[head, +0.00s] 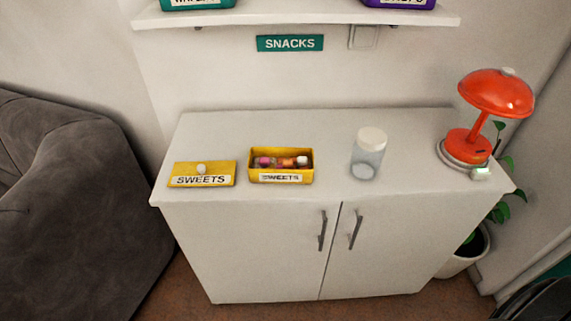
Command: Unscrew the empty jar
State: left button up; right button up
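A clear jar (367,160) stands upright on the white cabinet top, right of the middle. Its white lid (372,138) is on it. The jar looks empty, with a pale bottom showing through its wall. Neither of my grippers is in view, and nothing touches the jar.
Left of the jar is an open yellow SWEETS box (281,179) with several colourful sweets. A yellow SWEETS lid (202,180) with a white knob lies farther left. A red lamp (497,93) stands at the right end. The white cabinet top (333,190) is clear around the jar.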

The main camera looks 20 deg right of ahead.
aim_at(365, 164)
jog(key=z, duration=1.3)
